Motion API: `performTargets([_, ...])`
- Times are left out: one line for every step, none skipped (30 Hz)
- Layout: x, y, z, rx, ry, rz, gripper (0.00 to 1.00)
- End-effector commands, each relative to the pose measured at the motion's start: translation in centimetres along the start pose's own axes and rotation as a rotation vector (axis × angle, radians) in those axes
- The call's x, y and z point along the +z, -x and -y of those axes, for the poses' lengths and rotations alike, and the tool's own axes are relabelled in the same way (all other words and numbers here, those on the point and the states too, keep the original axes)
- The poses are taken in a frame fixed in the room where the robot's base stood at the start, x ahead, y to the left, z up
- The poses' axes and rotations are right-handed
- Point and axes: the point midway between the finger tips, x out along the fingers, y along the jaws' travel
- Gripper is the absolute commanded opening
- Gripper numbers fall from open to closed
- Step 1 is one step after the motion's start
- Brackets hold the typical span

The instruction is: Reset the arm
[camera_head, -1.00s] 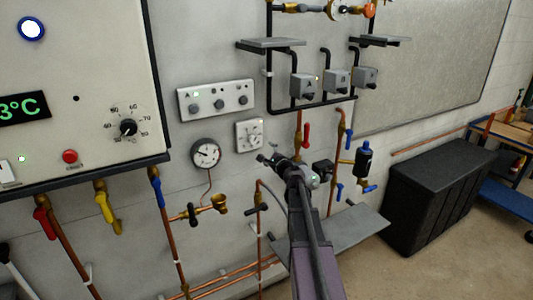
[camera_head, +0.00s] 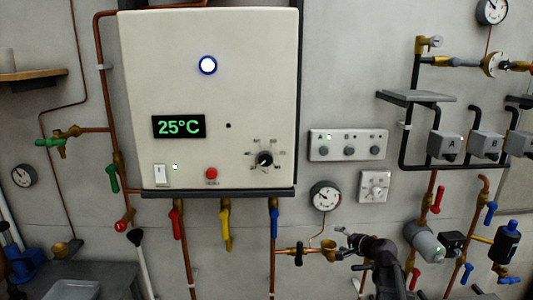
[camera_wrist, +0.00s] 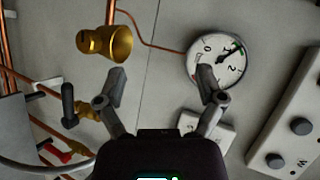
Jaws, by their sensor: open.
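My gripper (camera_head: 352,242) is at the lower right of the head view, in front of the wall pipes. It also shows in the wrist view (camera_wrist: 160,85), where its two fingers stand wide apart with nothing between them. Beyond the fingers is bare wall. A brass fitting (camera_wrist: 118,44) is past the left finger, and a round pressure gauge (camera_wrist: 217,62) is partly covered by the right fingertip. In the head view the gauge (camera_head: 325,195) hangs just above and left of my gripper.
A white boiler box (camera_head: 225,90) reads 25°C. Below it hang red (camera_head: 176,222), yellow (camera_head: 226,230) and blue (camera_head: 274,222) valve handles. A three-knob panel (camera_head: 348,145) and a dial plate (camera_head: 374,187) are above my gripper. Pipes with grey boxes (camera_head: 486,145) stand at right.

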Motion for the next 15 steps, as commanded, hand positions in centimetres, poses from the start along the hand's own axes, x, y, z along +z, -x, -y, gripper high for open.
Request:
performTargets([2.5, 0.0, -0.9, 0.055, 0.064, 0.046, 0.88])
performTargets([3.6, -0.1, -1.5, 0.089, 0.102, 0.072, 0.88])
performTargets([5.1, -0.1, -2.3, 0.135, 0.152, 0.107, 0.88])
performTargets([6.2, 0.0, -2.9, 0.169, 0.189, 0.134, 0.88])
performTargets([7.2, 0.1, -3.5, 0.204, 0.225, 0.159, 0.88])
performTargets([8.6, 0.3, -4.4, 0.252, 0.274, 0.194, 0.88])
performTargets([9.5, 0.5, -5.0, 0.286, 0.309, 0.220, 0.88])
performTargets([10.4, 0.7, -5.7, 0.322, 0.343, 0.245, 0.88])
performTargets([11.6, 1.1, -6.6, 0.370, 0.390, 0.279, 0.88])
performTargets([12.5, 1.4, -7.2, 0.406, 0.423, 0.304, 0.88])
performTargets([13.2, 1.8, -7.9, 0.442, 0.455, 0.329, 0.88])
performTargets([14.3, 2.3, -8.7, 0.491, 0.500, 0.362, 0.88])
performTargets([15.0, 2.8, -9.4, 0.528, 0.530, 0.387, 0.88])
performTargets([15.6, 3.3, -10.0, 0.565, 0.561, 0.411, 0.88])
performTargets([16.5, 4.0, -10.8, 0.616, 0.603, 0.443, 0.88])
